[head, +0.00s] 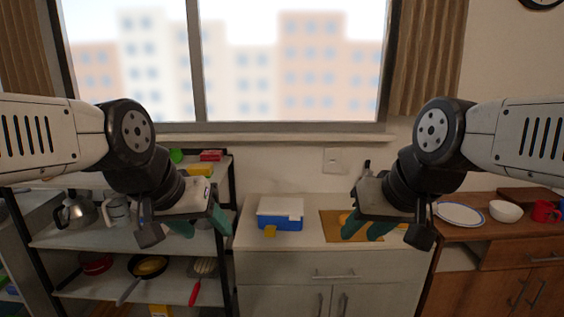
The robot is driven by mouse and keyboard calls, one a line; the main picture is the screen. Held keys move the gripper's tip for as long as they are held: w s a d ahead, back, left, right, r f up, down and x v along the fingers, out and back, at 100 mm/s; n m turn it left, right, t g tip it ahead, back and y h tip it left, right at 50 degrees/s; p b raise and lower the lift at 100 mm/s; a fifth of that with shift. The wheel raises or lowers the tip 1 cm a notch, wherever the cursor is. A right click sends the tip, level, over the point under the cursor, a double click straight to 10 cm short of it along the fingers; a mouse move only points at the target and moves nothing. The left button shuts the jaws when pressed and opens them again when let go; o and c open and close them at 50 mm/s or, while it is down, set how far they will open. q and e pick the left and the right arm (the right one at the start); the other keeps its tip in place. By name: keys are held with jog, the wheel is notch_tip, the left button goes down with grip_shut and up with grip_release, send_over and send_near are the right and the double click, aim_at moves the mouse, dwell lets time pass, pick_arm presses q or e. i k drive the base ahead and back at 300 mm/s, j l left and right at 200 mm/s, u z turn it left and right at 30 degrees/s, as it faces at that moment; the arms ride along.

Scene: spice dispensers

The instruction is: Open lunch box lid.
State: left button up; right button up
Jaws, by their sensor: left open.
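The lunch box (281,222) is blue with a white lid (281,206). It sits on the pale counter below the window, in the middle of the head view. The lid looks shut. A small yellow piece (270,231) shows at its front; I cannot tell if it is a latch. My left gripper (202,226) is open and empty, left of the box and apart from it. My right gripper (366,230) also looks open and empty, right of the box and apart from it, in front of a wooden board.
The wooden board (330,228) lies right of the box, with something yellow on it partly hidden. A dark shelf rack with a kettle (77,210) and pan (150,267) stands left. A plate (459,214), bowl (506,211) and red mug (545,211) stand on the right cabinet.

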aim_at(293, 208)
jog(key=k+j, duration=0.15)
jog(key=j, duration=0.25)
jog(key=k+j, duration=0.2)
jog(key=j, duration=0.2)
jog(key=k+j, duration=0.15)
jog(key=j, duration=0.25)
jog(key=z, duration=0.05)
